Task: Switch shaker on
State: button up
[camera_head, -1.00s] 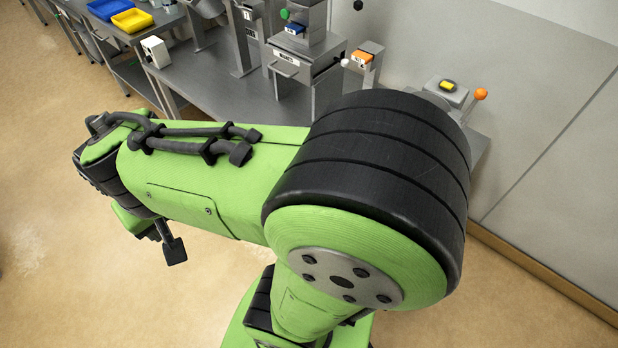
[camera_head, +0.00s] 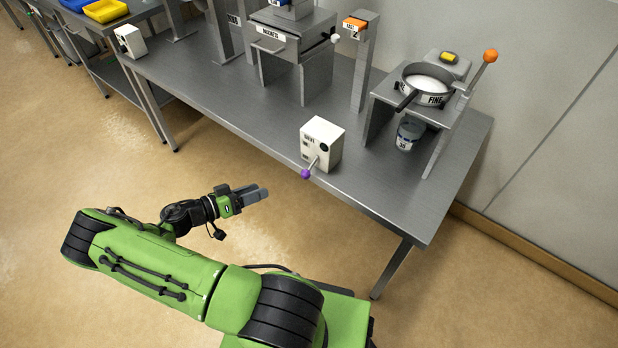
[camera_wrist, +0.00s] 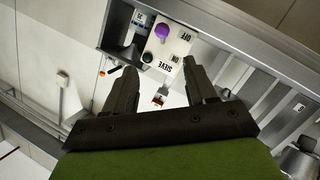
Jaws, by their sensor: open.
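A white control box (camera_head: 322,142) stands near the table's front edge. A short lever with a purple knob (camera_head: 306,174) sticks out of its front and points downward. In the wrist view the box (camera_wrist: 162,52) appears turned over, with SIEVE, ON and OFF labels; the purple knob (camera_wrist: 162,31) lies level with the OFF label. The sieve shaker (camera_head: 428,85) stands at the table's right end, a round pan marked FINE on a grey stand. My gripper (camera_head: 262,192) is open and empty, in front of the table edge, left of the knob and apart from it.
The grey table (camera_head: 225,95) also carries a drawer unit (camera_head: 277,42) and a post with an orange-topped switch (camera_head: 357,24). An orange-knobbed lever (camera_head: 490,56) rises beside the sieve. A second white box (camera_head: 130,41) stands at the left. Floor in front is clear.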

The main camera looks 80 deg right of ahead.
aim_at(306, 171)
jog(key=s+d+f, duration=0.1)
jog(key=s+d, duration=0.3)
jog(key=s+d+f+h, duration=0.1)
jog(key=s+d, duration=0.3)
jog(key=d, duration=0.1)
jog(key=s+d+f+h+b, duration=0.1)
jog(key=s+d, duration=0.3)
jog(key=d, duration=0.1)
jog(key=shift+d+f+g, duration=0.1)
jog(key=shift+d+g, duration=0.05)
jog(key=shift+g, duration=0.25)
grip_shut()
